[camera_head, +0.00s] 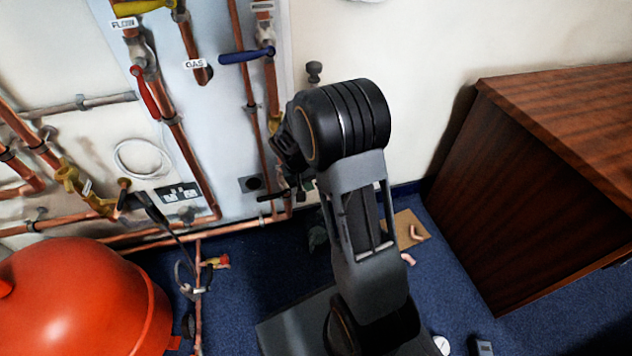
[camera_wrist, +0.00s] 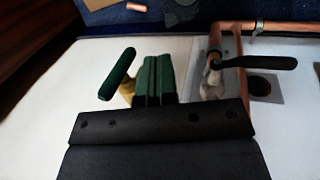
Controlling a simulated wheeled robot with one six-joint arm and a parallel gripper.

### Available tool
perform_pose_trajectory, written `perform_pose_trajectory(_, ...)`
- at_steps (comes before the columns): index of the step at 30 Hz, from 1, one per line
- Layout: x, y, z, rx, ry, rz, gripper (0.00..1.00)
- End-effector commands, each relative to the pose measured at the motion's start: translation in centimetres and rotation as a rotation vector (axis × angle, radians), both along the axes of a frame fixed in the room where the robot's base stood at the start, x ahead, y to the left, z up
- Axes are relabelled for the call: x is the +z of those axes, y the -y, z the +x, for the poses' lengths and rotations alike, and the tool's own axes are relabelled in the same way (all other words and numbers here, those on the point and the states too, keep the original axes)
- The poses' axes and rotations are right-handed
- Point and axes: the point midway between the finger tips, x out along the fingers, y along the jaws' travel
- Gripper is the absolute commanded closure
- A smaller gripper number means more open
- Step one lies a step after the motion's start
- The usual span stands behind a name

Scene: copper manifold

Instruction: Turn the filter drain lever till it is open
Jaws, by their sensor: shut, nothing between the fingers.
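In the wrist view, my gripper (camera_wrist: 158,62) shows as two green fingers pressed together with nothing between them. A dark green lever handle (camera_wrist: 118,74) on a brass fitting (camera_wrist: 127,92) lies just left of the fingers, apart from them in the picture. A black lever (camera_wrist: 270,63) sits on the copper pipework to the right; it also shows in the head view (camera_head: 272,196), left of my gripper (camera_head: 307,185). No label shows which is the filter drain lever. My arm hides much of the wall behind it in the head view.
Copper pipes (camera_head: 180,140) run over the wall panel, with red (camera_head: 146,92) and blue (camera_head: 247,56) levers. A red vessel (camera_head: 85,300) stands lower left. A wooden cabinet (camera_head: 530,180) stands right. Blue carpet (camera_head: 450,270) lies between it and my arm, with small parts on it.

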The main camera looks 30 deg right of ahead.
Motion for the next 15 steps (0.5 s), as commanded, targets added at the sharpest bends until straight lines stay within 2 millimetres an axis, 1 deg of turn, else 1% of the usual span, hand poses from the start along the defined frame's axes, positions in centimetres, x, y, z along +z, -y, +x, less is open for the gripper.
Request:
perform_pose_trajectory(1,-0.3,-1.2,0.1,0.005,-0.002,0.001,1.0)
perform_pose_trajectory(3,1.8,-1.8,0.3,0.002,0.001,0.001,1.0)
perform_pose_trajectory(6,3.6,-2.8,0.5,0.0,0.0,0.002,1.0)
perform_pose_trajectory(12,6.4,-4.5,0.8,-0.001,0.0,0.002,1.0)
perform_pose_trajectory(15,7.4,-5.1,1.0,-0.002,0.0,0.003,1.0)
